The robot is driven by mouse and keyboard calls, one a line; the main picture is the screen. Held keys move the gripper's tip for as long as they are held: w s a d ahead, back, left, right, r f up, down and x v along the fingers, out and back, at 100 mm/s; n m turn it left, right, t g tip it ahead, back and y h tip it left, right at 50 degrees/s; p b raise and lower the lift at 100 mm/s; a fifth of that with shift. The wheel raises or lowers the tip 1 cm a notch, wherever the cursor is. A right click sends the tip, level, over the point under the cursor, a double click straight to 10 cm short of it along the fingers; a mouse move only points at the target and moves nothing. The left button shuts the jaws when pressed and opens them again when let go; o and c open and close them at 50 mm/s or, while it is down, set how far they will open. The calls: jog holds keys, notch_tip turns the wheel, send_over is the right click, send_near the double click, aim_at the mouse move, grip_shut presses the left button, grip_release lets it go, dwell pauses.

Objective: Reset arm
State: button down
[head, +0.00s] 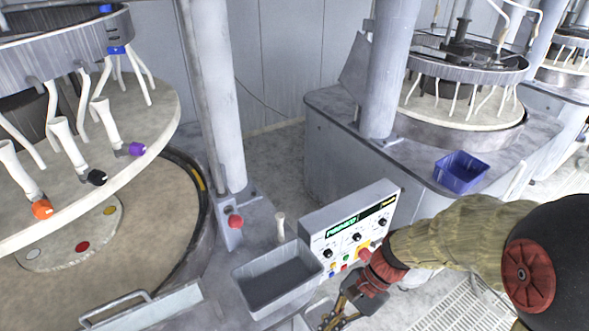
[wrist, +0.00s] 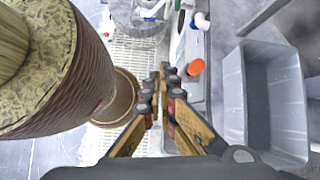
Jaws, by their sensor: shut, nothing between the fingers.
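My gripper (head: 338,318) is at the bottom of the head view, low in front of the control panel and to the right of the grey bin. My arm, in a patterned sleeve, reaches in from the right of the head view and hides the panel's lower right part.
A control panel (head: 352,225) with knobs and coloured buttons stands beside a grey bin (head: 277,303); the bin is right of my gripper in the wrist view (wrist: 234,100). A large platen (head: 150,100) is left. A blue bin (head: 461,173) sits on the right machine.

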jog(key=s+d+r+n+t+h+b, duration=0.2)
jog(key=d+r+n+t+h+b, duration=0.4)
jog(key=d+r+n+t+b, duration=0.3)
jog(key=shift+s+d+r+n+h+b, duration=0.15)
jog(key=shift+s+d+n+h+b, duration=0.25)
jog(key=shift+d, duration=0.75)
jog(key=shift+w, duration=0.1)
